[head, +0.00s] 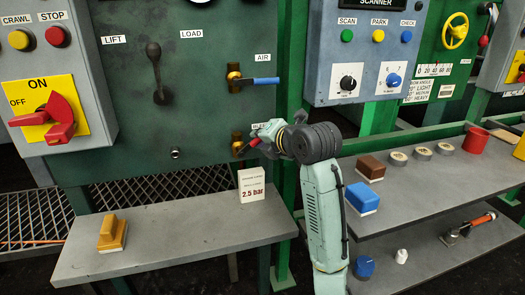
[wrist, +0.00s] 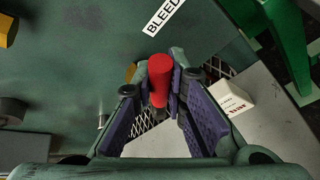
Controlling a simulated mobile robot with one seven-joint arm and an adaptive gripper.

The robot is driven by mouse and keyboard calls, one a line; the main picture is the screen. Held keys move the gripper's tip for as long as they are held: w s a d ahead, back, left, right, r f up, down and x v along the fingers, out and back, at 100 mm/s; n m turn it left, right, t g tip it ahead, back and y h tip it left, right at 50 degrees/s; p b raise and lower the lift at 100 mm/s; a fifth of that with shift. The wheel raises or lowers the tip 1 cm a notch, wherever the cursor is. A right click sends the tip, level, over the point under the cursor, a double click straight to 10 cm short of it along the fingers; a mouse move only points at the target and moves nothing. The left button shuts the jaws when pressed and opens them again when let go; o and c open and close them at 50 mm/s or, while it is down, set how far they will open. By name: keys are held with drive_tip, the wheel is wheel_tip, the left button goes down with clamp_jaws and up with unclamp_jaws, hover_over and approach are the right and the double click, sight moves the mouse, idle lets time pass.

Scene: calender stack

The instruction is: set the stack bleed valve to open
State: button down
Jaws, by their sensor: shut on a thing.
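The stack bleed valve (head: 237,139) is a brass fitting low on the green panel, below the blue-handled air valve. Its red handle (head: 247,147) points to the right and slightly up in the head view, partly hidden by my gripper (head: 259,140). In the wrist view the red handle (wrist: 159,80) stands between the two purple-padded fingers of my gripper (wrist: 157,88), which is shut on it. The BLEED label (wrist: 163,16) shows above it there. A little of the brass shows behind the handle.
The air valve (head: 262,80) has its blue handle out to the right. A green post (head: 287,70) is close to the right of the valve.

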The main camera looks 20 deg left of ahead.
sight(251, 143)
drive_tip(key=shift+s+a+r+n+t+h+b, duration=0.2)
drive_tip(key=shift+a+r+n+t+h+b, duration=0.15)
drive_tip(key=shift+n, duration=0.25)
drive_tip(key=shift+s+a+r+n+t+h+b, duration=0.25)
drive_tip(key=shift+s+a+r+n+h, duration=0.1)
drive_tip(key=shift+n+h, duration=0.2)
drive_tip(key=shift+s+a+r+n+t+h+b, duration=0.1)
drive_tip(key=shift+s+a+r+n+t+h, duration=0.2)
drive_tip(key=shift+n, duration=0.35)
drive_tip(key=shift+s+a+r+n+t+h, duration=0.1)
drive_tip(key=shift+s+a+n+t+h, duration=0.2)
drive_tip(key=shift+a+n+h, duration=0.3)
drive_tip(key=shift+s+a+r+n+t+h, duration=0.1)
drive_tip(key=shift+s+a+n+t+h, duration=0.2)
drive_tip(key=shift+a+n, duration=0.35)
drive_tip(key=shift+d, duration=0.1)
drive_tip(key=c, duration=1.6)
unclamp_jaws()
drive_tip(key=v, duration=1.2)
